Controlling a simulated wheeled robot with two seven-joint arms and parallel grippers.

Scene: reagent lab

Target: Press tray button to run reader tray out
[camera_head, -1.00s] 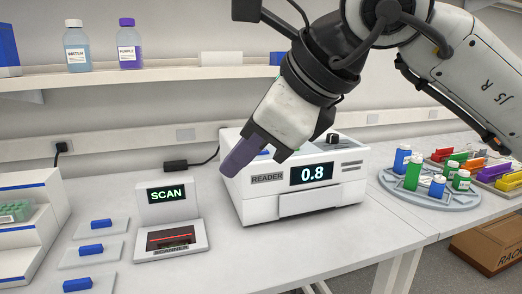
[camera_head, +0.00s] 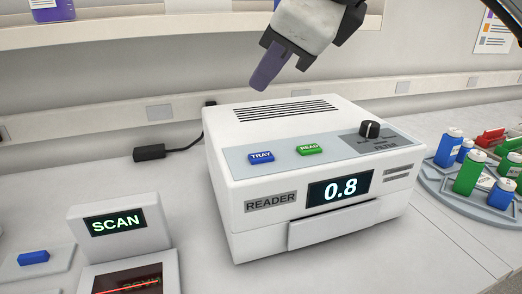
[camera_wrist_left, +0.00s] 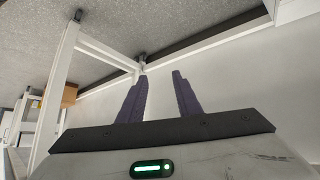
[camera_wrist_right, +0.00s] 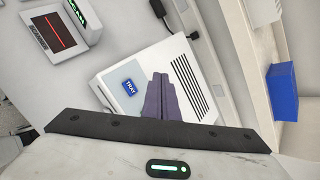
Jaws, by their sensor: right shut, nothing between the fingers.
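The white reader (camera_head: 300,215) stands on the bench, its display lit with 0.8. The blue TRAY button (camera_head: 261,157) is on the left of its top panel, beside the green READ button (camera_head: 310,148). The reader's front drawer panel (camera_head: 345,222) looks closed. My right gripper (camera_head: 260,86) is shut and empty, above and behind the reader's top, apart from the buttons. In the right wrist view its fingers (camera_wrist_right: 161,98) lie together beside the TRAY button (camera_wrist_right: 129,87); READ is hidden there. My left gripper (camera_wrist_left: 160,95) is open and empty, seen only in its wrist view, away from the reader.
The scanner (camera_head: 120,225) with a SCAN screen stands left of the reader. A black adapter (camera_head: 150,152) with a cable lies behind. A round rack (camera_head: 465,190) with blue and green bottles is on the right. A knob (camera_head: 370,129) rises from the reader's top.

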